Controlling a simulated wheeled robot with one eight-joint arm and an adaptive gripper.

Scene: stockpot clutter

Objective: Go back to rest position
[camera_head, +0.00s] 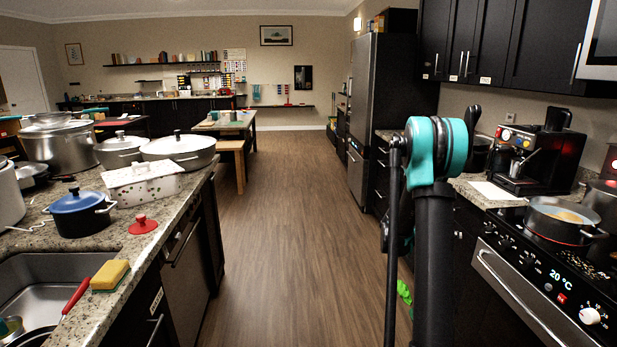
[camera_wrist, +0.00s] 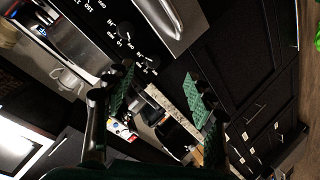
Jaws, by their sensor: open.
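My arm rises in the right half of the head view, with a teal joint at its top, in front of the right-hand counter and fridge. My gripper (camera_wrist: 163,95) shows in the wrist view. Its two dark fingers with green ridged pads are spread apart, and nothing is held between them. Past the fingers the view is tilted and shows the oven's black control panel (camera_wrist: 112,25) and dark cabinets (camera_wrist: 240,60). In the head view the gripper itself cannot be made out behind the arm.
On the right, a pot (camera_head: 560,222) stands on the stove, and a coffee machine (camera_head: 530,155) stands behind it.

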